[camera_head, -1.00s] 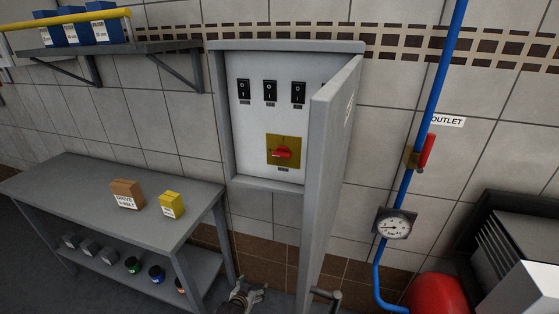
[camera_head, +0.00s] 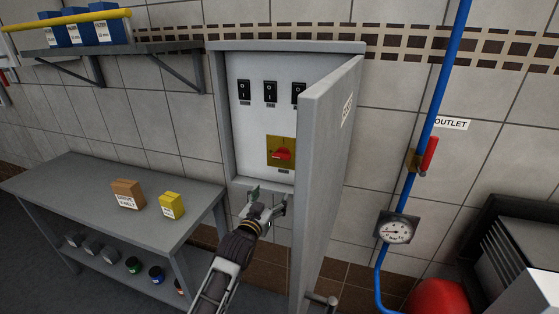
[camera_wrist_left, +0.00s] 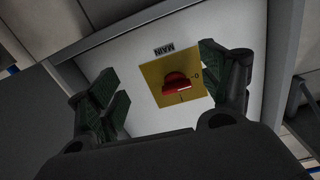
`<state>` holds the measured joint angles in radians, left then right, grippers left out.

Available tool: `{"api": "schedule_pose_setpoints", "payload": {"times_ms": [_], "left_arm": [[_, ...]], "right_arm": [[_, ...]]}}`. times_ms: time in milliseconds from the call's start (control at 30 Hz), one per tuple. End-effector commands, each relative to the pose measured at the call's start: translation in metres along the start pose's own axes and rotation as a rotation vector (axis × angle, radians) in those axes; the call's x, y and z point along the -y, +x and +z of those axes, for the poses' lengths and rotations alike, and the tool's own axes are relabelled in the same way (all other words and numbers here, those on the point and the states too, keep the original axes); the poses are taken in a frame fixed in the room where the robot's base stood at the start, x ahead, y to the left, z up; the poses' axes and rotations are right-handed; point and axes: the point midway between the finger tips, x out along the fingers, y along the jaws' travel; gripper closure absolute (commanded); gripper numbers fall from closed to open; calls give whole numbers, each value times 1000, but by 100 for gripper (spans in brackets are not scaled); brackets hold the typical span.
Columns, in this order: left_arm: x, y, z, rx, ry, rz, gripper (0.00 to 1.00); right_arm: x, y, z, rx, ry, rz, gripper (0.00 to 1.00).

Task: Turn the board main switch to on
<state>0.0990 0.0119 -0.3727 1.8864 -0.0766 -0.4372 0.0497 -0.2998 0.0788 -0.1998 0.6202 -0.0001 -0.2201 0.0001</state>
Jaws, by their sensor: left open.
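The main switch is a red rotary handle (camera_head: 282,154) on a yellow plate (camera_head: 273,143), low on the white board inside an open grey cabinet (camera_head: 222,120). My left gripper (camera_head: 267,198) is open and empty, just below the cabinet's lower edge and below the switch. In the left wrist view the red handle (camera_wrist_left: 177,87) and yellow plate (camera_wrist_left: 152,72) show between the open fingers (camera_wrist_left: 166,92), apart from them. Marks 0 and 1 and an upside-down label MAIN (camera_wrist_left: 163,50) show there. The handle seems to lie nearer level than upright in the head view. My right gripper is not in view.
The cabinet door (camera_head: 322,180) stands open to the right of my left gripper. Three black rocker switches (camera_head: 270,92) sit above the main switch. A grey table (camera_head: 75,185) with a brown box (camera_head: 127,194) and a yellow box (camera_head: 171,205) stands left. A blue pipe (camera_head: 432,110) runs at right.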

Motion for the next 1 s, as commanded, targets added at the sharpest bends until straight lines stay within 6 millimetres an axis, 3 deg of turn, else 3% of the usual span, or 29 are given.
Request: {"api": "schedule_pose_setpoints", "payload": {"times_ms": [33, 200, 400, 700, 1000], "left_arm": [[0, -6, -19, -24, -2, 0, 21], [0, -22, -65, -78, -11, -4, 21], [3, -38, -97, -101, -25, -13, 21], [5, -39, -83, -29, -62, -23, 21], [5, -38, -83, -30, -69, -23, 21]], "right_arm": [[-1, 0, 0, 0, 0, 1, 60], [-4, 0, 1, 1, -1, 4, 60], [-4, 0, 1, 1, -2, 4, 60], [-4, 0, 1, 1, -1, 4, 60], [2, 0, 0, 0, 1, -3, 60]]}}
